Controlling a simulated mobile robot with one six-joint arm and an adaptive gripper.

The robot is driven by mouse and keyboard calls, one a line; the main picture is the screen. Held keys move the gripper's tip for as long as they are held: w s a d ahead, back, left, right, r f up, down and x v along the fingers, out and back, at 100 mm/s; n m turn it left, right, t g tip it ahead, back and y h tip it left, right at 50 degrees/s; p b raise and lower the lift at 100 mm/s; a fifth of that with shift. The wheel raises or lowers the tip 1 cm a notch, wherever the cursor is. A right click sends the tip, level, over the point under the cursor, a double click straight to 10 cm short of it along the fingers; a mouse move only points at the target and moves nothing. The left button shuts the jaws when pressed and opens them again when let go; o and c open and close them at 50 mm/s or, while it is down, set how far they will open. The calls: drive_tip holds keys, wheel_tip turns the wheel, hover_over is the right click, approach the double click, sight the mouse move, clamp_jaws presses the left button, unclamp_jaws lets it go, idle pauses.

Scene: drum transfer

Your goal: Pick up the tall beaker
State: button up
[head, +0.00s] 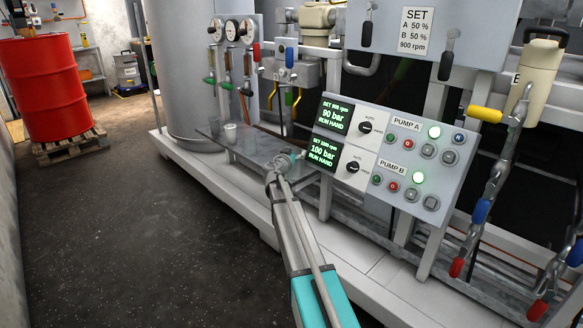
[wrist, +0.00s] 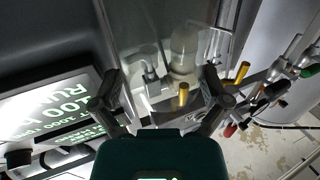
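My gripper (head: 287,160) reaches out over the metal shelf (head: 258,147) beside the control panel. In the wrist view its two fingers (wrist: 162,97) are spread apart, with nothing clearly held between them. A small pale cup or beaker (head: 230,133) stands on the shelf, left of my gripper and apart from it. A fainter clear vessel (head: 214,125) seems to stand just left of it. In the wrist view a pale, rounded, glassy shape (wrist: 185,45) lies beyond the fingers. I cannot tell whether it is the tall beaker.
The control panel (head: 390,155) is close on the right of my gripper; its lit display also shows in the wrist view (wrist: 62,108). Yellow handles (wrist: 183,95) show near the fingers. Gauges and valves (head: 232,60) stand behind the shelf. Floor (head: 120,210) at left is clear.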

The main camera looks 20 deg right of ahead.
drive_tip(key=c, duration=0.6)
drive_tip(key=shift+o, duration=0.2)
drive_tip(key=shift+r, duration=0.2)
wheel_tip(320, 180, up, 18)
drive_tip(key=p, duration=1.8)
drive_tip(key=shift+f, duration=0.2)
